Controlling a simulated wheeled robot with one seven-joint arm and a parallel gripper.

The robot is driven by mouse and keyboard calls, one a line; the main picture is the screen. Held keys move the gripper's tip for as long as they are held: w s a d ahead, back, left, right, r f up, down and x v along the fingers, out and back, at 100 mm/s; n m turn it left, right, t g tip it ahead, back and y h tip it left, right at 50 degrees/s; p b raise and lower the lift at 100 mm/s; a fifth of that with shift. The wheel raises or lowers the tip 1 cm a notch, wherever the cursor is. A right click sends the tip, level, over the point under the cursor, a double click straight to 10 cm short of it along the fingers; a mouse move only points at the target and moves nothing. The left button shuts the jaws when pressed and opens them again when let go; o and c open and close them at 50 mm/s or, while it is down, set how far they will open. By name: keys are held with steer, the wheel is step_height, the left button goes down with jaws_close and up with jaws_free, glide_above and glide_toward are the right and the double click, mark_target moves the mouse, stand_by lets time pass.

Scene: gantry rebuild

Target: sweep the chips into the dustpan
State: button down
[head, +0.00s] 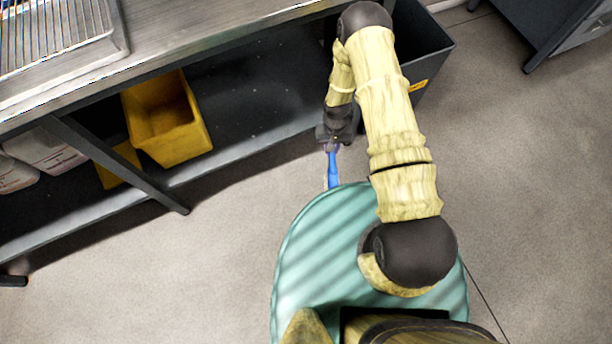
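My gripper (331,143) points down in front of the low shelf, near the middle of the head view. It appears shut on the top of a blue handle (333,167), probably that of a brush. The handle hangs downward. Its lower end is mostly hidden behind my teal base, and only a small tan edge shows beside it. No chips and no dustpan can be made out in this view. The floor under and behind my base and arm is hidden.
A metal workbench (190,35) with a wire rack (55,35) stands at upper left. Its dark lower shelf (245,110) holds a yellow bin (180,140). A dark bin (437,50) stands behind my arm. Floor (530,190) is clear at right and lower left.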

steer(key=s+a+f+b, duration=0.1)
steer(key=a+f+b, duration=0.2)
steer(key=f+b, duration=0.4)
steer(key=a+f+b, duration=0.2)
steer(key=f+b, duration=0.5)
steer(key=f, duration=0.2)
steer(key=s+a+f+n+b, duration=0.1)
steer(key=a+f+b, duration=0.2)
steer(key=f+b, duration=0.4)
steer(key=shift+s+a+f+b, duration=0.3)
steer(key=shift+s+f+b, duration=0.1)
steer(key=shift+f, duration=0.45)
